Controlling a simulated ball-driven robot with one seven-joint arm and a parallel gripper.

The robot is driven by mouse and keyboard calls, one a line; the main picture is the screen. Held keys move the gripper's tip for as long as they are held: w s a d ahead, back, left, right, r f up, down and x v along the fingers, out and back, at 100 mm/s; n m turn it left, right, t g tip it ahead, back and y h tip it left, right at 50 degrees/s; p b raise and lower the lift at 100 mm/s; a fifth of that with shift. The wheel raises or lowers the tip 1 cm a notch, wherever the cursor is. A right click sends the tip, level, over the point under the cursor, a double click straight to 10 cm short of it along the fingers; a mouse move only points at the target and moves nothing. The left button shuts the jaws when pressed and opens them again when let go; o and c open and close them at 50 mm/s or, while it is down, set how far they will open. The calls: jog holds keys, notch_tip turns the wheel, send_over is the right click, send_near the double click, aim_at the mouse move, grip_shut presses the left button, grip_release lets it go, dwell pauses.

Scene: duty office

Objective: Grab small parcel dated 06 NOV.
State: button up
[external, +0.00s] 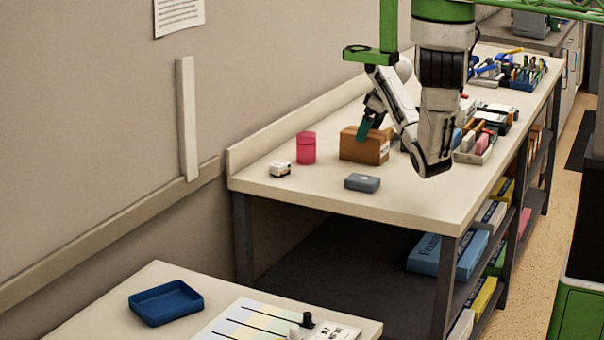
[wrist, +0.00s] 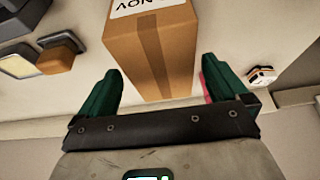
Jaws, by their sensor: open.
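The small parcel (external: 362,149) is a brown cardboard box on the long workbench, beside a pink cup. In the wrist view the parcel (wrist: 150,50) has a tape strip and a white label (wrist: 132,6), cut off by the top edge, on which upside-down letters read "NOV"; the day number is not readable. My gripper (wrist: 160,88) is open, with green fingers on either side of the parcel's near end and gaps showing.
The pink cup (external: 306,148) stands close left of the parcel. A small white device (external: 280,169) and a grey box (external: 362,182) lie nearby on the bench (external: 320,190). Filled trays (external: 474,146) stand to the right. A blue tray (external: 166,302) is on the nearer table.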

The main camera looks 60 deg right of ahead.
aim_at(362, 145)
jog(key=shift+p+x, duration=0.6)
jog(key=shift+x, duration=2.35)
jog(key=shift+f, duration=0.1)
jog(key=shift+c, duration=0.4)
jog(key=c, duration=1)
